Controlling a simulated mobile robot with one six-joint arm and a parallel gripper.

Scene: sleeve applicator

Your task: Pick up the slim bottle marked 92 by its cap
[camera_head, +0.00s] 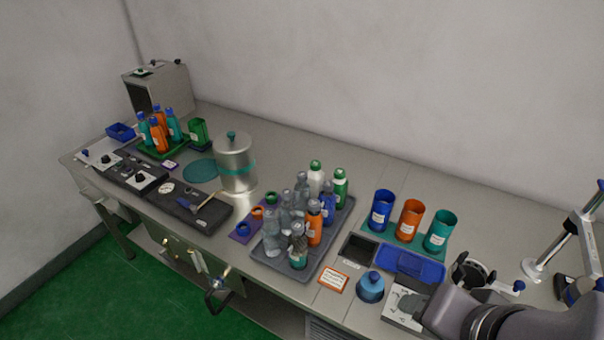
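I cannot read the number 92 on any bottle. The dark grey tray (263,259) in the middle holds several upright bottles: an orange one (314,229), a blue one (328,210), a white one with a green cap (316,182), a green one (340,192), a small teal one (298,261) and several grey translucent ones (271,238). At the far left, a green tray (152,151) holds slim orange (158,136) and teal bottles (173,126) with blue caps. My arm shows at the lower right; I cannot make out my gripper's fingers.
Blue (381,212), orange (410,222) and teal cups (439,233) stand right of the bottle tray. A squat blue bottle (370,289), a blue tray (420,264) and a stand (540,268) are near my arm. A metal canister (235,164) stands left of the tray.

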